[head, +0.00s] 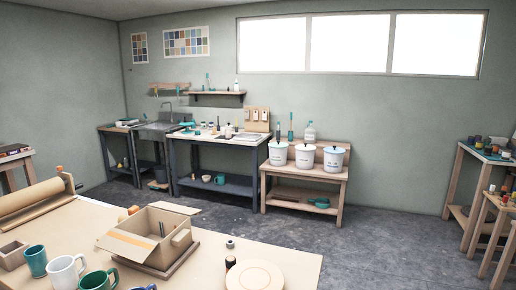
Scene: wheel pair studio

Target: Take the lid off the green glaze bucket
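Three white lidded buckets stand upright in a row on a low wooden bench (300,171) against the back wall. They are the left bucket (278,154), the middle bucket (305,157) and the right bucket (333,162). Each has a small label on its front, too small to read at this distance. All three lids appear to be on. Neither of my grippers is in view.
A near table holds an open cardboard box (155,238), mugs (64,272), a round board (254,276) and a roller (35,195). A worktable (215,140) stands left of the bench. Grey floor (385,245) lies clear before the bench. Shelves with jars (490,150) stand far right.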

